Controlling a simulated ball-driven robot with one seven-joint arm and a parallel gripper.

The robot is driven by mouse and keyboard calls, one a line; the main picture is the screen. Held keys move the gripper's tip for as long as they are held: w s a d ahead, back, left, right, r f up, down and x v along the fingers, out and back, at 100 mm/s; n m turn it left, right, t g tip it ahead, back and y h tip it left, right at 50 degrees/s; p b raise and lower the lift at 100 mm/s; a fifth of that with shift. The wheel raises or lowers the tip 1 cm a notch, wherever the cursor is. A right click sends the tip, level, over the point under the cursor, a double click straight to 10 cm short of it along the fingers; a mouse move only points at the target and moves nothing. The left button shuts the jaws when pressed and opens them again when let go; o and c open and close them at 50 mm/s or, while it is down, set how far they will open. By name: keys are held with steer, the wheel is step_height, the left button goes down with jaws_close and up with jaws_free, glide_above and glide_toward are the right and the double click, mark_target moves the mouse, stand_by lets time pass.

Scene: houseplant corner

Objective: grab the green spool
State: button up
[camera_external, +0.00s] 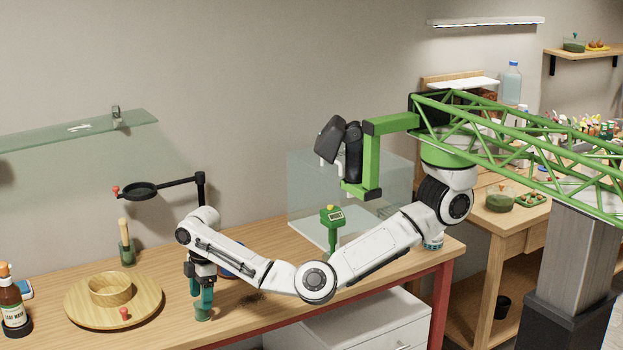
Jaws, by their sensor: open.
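A small green cylinder, which looks like the green spool (203,314), stands on the wooden table near its front edge. My gripper (203,294) points straight down right above it. Its teal fingers are open, and their tips are at the top of the spool. From this side I cannot tell whether the tips touch the spool or straddle it. The fingers hide part of its upper end.
A round wooden board (80,318) with a wooden ring (110,289) lies to the left. A sauce bottle (11,305) stands at the far left. A black stand (201,190) rises behind my gripper. A green labelled device (332,228) stands to the right.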

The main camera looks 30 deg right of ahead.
mark_target(201, 315)
steer(key=shift+a+f, duration=0.2)
steer(key=shift+f, duration=1.6)
steer(key=c, duration=1)
